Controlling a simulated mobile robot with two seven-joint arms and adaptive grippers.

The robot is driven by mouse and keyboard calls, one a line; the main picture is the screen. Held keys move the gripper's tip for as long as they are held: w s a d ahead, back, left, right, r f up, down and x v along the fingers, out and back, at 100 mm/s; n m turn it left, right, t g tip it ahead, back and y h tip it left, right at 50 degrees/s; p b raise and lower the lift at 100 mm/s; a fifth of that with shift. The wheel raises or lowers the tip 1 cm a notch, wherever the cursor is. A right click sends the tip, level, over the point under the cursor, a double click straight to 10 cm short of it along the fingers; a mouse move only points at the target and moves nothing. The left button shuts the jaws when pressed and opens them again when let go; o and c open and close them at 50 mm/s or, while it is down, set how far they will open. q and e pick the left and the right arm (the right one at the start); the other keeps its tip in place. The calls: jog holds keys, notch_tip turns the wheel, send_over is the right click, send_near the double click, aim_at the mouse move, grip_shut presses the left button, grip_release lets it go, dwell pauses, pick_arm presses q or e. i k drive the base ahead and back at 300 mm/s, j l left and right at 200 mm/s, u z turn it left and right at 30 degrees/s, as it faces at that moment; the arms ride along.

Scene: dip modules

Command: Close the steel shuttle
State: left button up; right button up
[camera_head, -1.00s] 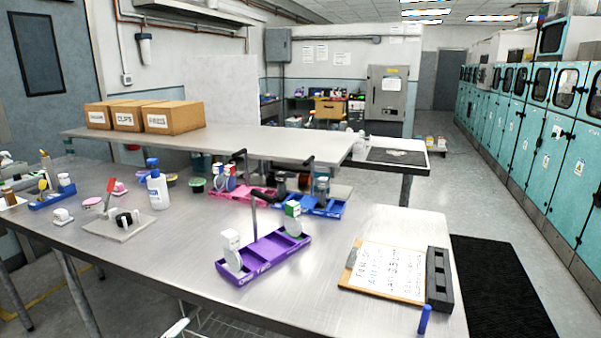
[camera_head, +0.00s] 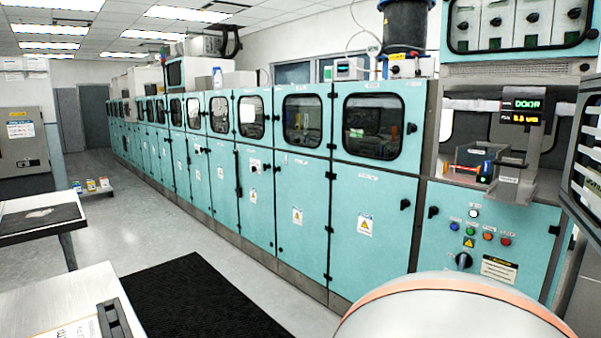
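A grey steel tray-like piece, which looks like the steel shuttle (camera_head: 513,190), sticks out from the opening of the teal machine at the right. An item with red and blue parts lies in or beside it; its details are too small to tell. A small display (camera_head: 536,111) above the opening shows green letters that seem to read "DOOR" and a yellow line below. Neither gripper is in view. A large white rounded part with an orange band at the bottom right looks like my own arm and covers the lower front of the machine.
A panel with coloured buttons and a black knob (camera_head: 463,261) is below the opening. Teal cabinets (camera_head: 300,205) line the wall. A black mat (camera_head: 200,305) lies on the open floor. A steel table corner (camera_head: 60,295) is at the bottom left.

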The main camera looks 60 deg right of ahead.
aim_at(509, 189)
jog(key=z, duration=2.75)
